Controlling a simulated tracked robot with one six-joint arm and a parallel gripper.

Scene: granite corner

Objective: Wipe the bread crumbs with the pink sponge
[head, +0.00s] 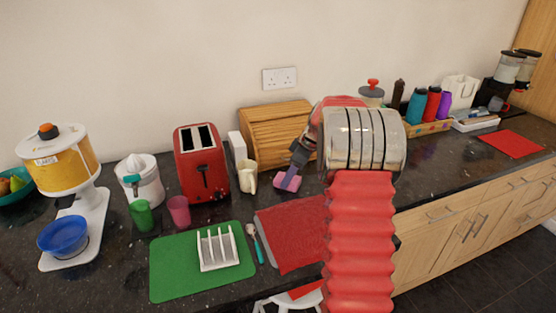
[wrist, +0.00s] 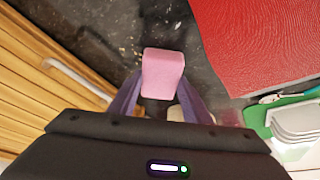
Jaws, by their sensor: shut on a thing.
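The pink sponge (head: 286,182) is held between the purple fingers of my gripper (head: 290,174), low at the worktop in front of the wooden bread bin (head: 276,134). In the wrist view the sponge (wrist: 163,70) fills the gap between the fingers of my gripper (wrist: 160,92). Small pale bread crumbs (wrist: 127,45) lie scattered on the dark granite, beyond and to the left of the sponge in that view. I cannot tell whether the sponge touches the granite. The crumbs are too small to make out in the head view.
A red mat (head: 292,232) lies in front of the sponge, with a green mat (head: 180,266) and white rack (head: 220,249) to its left. A cream jug (head: 247,176) and a red toaster (head: 202,163) stand left of my gripper. Dark granite (wrist: 105,20) around the crumbs is open.

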